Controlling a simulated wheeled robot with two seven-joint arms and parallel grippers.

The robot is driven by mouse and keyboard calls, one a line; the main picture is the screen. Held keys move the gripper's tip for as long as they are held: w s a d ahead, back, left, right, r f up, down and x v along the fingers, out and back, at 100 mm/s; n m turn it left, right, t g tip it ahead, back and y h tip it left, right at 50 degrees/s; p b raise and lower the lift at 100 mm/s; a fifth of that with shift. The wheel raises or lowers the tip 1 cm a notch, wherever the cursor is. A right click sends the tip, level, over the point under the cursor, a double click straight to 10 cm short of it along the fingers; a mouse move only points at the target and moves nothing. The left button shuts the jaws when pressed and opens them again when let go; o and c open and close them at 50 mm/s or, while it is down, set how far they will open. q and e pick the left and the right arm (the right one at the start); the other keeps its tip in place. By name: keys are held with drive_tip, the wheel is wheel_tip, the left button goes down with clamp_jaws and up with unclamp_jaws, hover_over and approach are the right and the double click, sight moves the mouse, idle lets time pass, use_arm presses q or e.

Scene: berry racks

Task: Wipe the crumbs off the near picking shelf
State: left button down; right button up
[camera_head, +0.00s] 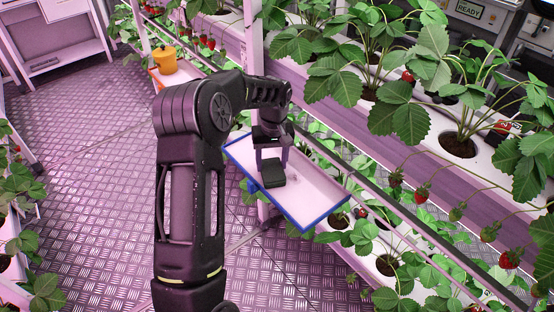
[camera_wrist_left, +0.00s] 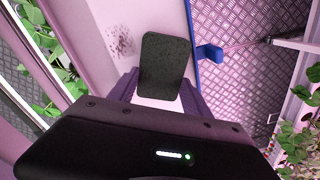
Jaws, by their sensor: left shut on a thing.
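The near picking shelf (camera_head: 312,199) is a pale tray with a blue rim, fixed along the plant rack. My left gripper (camera_head: 272,160) reaches down over it, shut on a dark sponge-like block (camera_head: 272,173). The block also shows between the fingers in the left wrist view (camera_wrist_left: 165,65); I cannot tell if it touches the shelf. A patch of dark crumbs (camera_wrist_left: 122,42) lies on the shelf beside the block in the left wrist view. In the head view my arm and the block partly cover the shelf. My right gripper is not in view.
Strawberry plants (camera_head: 410,110) with red berries hang close along the rack on the right. A metal rail (camera_head: 400,227) runs just beside the shelf. An orange pot (camera_head: 165,60) stands on another shelf farther back. The patterned metal floor (camera_head: 95,130) is clear on the left.

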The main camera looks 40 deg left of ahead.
use_arm(q)
drive_tip(key=shift+s+a+f, duration=0.1)
drive_tip(key=shift+s, duration=0.15)
